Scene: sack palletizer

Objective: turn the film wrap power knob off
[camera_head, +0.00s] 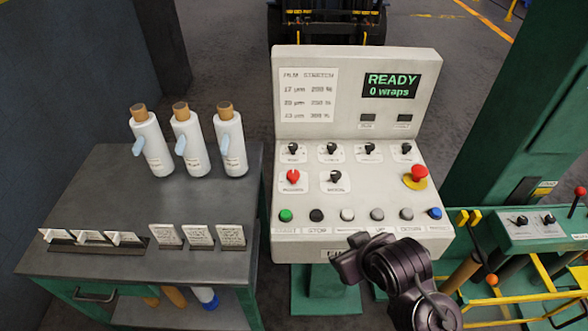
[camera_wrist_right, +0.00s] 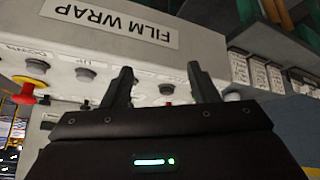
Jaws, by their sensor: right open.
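The pale control panel (camera_head: 357,140) stands in the middle of the head view; its display (camera_head: 388,86) reads READY, 0 wraps. A red rotary knob (camera_head: 292,178) sits on a white plate at the panel's left, its pointer roughly upright; the label below it is too small to read surely. My right gripper (camera_wrist_right: 163,85) is open and empty in the wrist view, by the panel's lower front edge, below the FILM WRAP label (camera_wrist_right: 110,24). My left gripper is out of view.
Several black knobs (camera_head: 331,149) and a row of buttons (camera_head: 348,214) surround the red knob. A red emergency stop (camera_head: 418,173) is at the panel's right. A grey bench (camera_head: 100,190) with white bottles (camera_head: 187,142) stands left. A second control box (camera_head: 540,225) is at right.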

